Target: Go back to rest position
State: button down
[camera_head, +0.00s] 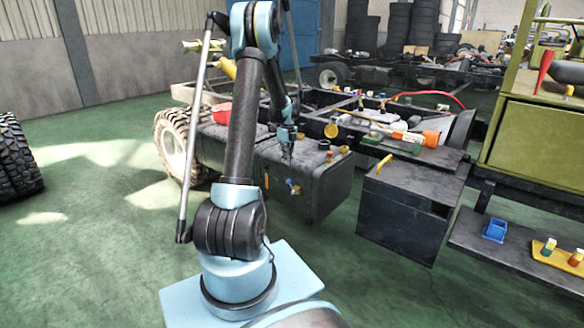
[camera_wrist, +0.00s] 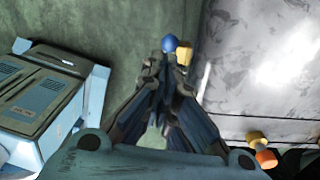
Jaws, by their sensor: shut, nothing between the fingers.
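My gripper (camera_head: 287,155) is shut and empty. In the head view it hangs with its fingers pointing down by the front edge of a dark grey tank (camera_head: 330,190) on the chassis. A small blue and yellow fitting (camera_head: 294,186) sits on the tank's side just below the fingertips. In the wrist view my fingers (camera_wrist: 167,62) come together at the tips. The fitting's blue knob (camera_wrist: 170,44) and yellow part (camera_wrist: 184,56) show just past them. I cannot tell whether the tips touch it.
A large tyre (camera_head: 175,145) stands left of the tank. A dark box (camera_head: 410,205) and a yellow-green cabinet (camera_head: 530,145) stand to the right. A low shelf (camera_head: 490,245) carries a blue bin (camera_head: 495,229) and a yellow tray (camera_head: 545,254). The green floor (camera_head: 90,240) at left is clear.

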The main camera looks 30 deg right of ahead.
jog(key=shift+w+a+r, duration=0.15)
jog(key=shift+w+r, duration=0.1)
jog(key=shift+w, duration=0.35)
jog(key=s+a+r+n, duration=0.3)
jog(key=a+r+n, duration=0.2)
jog(key=a, duration=0.4)
jog(key=s+a+r+n+t, duration=0.1)
jog(key=s+a+r+n, duration=0.4)
jog(key=a, duration=0.5)
jog(key=s+a+r+n, duration=0.2)
jog(key=a+r+n, duration=0.4)
jog(key=a, duration=0.3)
jog(key=s+a+n+t, duration=0.1)
jog(key=s+a+n, duration=0.8)
jog(key=s+a, duration=0.15)
jog(key=s+a+f+n, duration=0.6)
jog(key=s+f+n, duration=0.2)
jog(key=s, duration=0.3)
jog(key=shift+s+n+t, duration=0.4)
jog(key=shift+n, duration=0.4)
